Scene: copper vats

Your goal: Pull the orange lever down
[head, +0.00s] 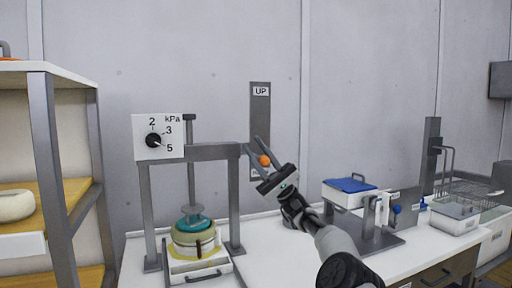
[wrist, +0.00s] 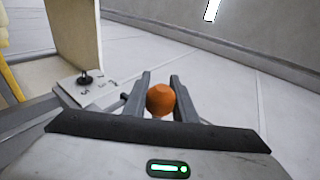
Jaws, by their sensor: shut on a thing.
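The orange lever knob (head: 265,160) sits in front of a grey vertical plate (head: 260,105) marked "UP" at its top. The lower label on the plate is mostly hidden behind my gripper. My gripper (head: 257,149) reaches up to the knob, with one finger on each side of it. In the wrist view the orange knob (wrist: 161,100) lies between the two fingers (wrist: 160,88), and they are shut on it.
A dial panel (head: 157,137) marked kPa stands left on a grey press frame (head: 215,152). A green-topped pot (head: 194,238) sits beneath it. A blue-lidded box (head: 349,191) and a wire basket (head: 468,181) are to the right. The white tabletop (head: 275,262) is clear near the middle.

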